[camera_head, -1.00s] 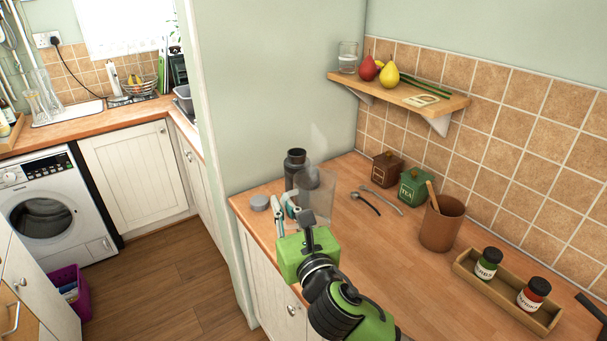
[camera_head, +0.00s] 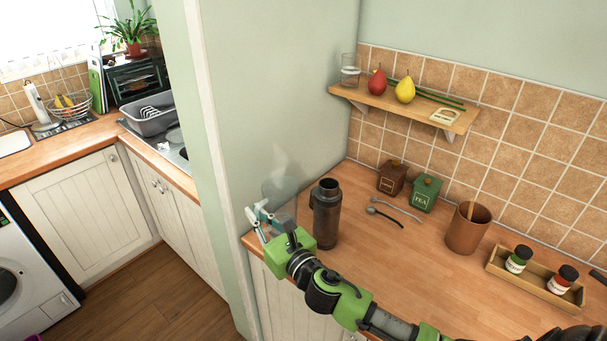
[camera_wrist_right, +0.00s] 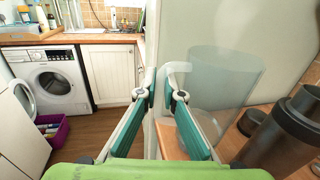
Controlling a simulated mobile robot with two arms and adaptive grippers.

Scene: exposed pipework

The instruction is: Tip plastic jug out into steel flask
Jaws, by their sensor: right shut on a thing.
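The plastic jug (camera_head: 280,190) is clear, pale and see-through. My right gripper (camera_head: 259,212) is shut on its handle, at the counter's left end by the wall. In the right wrist view the jug (camera_wrist_right: 222,92) looks upright, just beyond the fingers (camera_wrist_right: 166,92). The steel flask (camera_head: 326,218) is dark grey and stands upright and open on the counter, right of the jug and apart from it. It also shows at the right edge of the wrist view (camera_wrist_right: 283,140). How full the jug is cannot be told. My left gripper is not in view.
A round grey lid (camera_wrist_right: 251,121) lies on the counter near the flask. Two spoons (camera_head: 385,214), brown and green tins (camera_head: 426,192), a brown pot (camera_head: 468,230) and a jar tray (camera_head: 535,280) stand to the right. A shelf (camera_head: 440,112) hangs above. The front counter is clear.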

